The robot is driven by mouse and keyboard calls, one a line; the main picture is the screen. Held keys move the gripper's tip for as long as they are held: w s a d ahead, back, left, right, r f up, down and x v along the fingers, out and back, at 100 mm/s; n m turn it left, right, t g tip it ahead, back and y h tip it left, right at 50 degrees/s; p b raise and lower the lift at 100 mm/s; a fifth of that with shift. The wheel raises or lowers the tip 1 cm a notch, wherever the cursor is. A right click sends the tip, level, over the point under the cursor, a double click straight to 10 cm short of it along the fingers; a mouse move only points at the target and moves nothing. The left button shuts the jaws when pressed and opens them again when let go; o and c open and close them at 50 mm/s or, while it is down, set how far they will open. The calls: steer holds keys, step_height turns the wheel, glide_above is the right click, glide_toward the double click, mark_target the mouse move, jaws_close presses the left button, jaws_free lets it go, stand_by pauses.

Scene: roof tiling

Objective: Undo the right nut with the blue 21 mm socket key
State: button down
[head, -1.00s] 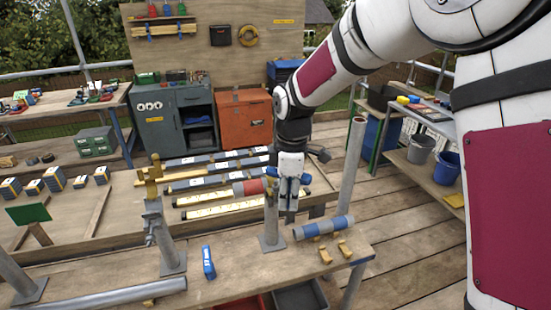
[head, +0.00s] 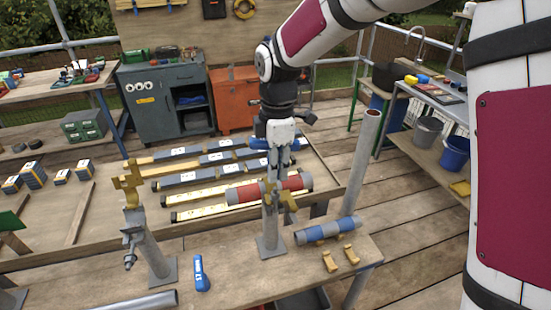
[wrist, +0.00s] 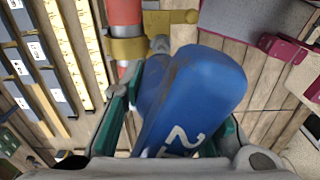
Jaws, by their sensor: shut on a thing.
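My gripper (head: 276,176) points down over the right post (head: 268,228) and is shut on the blue socket key (wrist: 205,85). In the wrist view the key lies between the fingers and a white digit 2 shows; the rest of its marking is hidden. Its far end is close to a grey nut or bolt (wrist: 159,45) beside the yellow clamp (wrist: 128,48); I cannot tell whether it is seated. The clamp sits around a red and grey tube (head: 242,193) atop the right post. The left post (head: 150,250) carries another yellow clamp (head: 130,185).
A second blue tool (head: 201,273) lies on the bench (head: 235,275). A taller grey pole (head: 360,165) stands close by. A grey pipe (head: 135,301) lies at front left.

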mark_target(276, 187)
steer(key=shift+f+b, duration=0.95)
steer(key=shift+f, duration=2.6)
steer(key=n, duration=0.4)
steer(key=shift+r, duration=0.1)
steer(key=shift+n, duration=1.8)
steer(key=shift+m, duration=0.4)
steer(key=shift+r+p, duration=0.95)
steer(key=shift+r, duration=2.05)
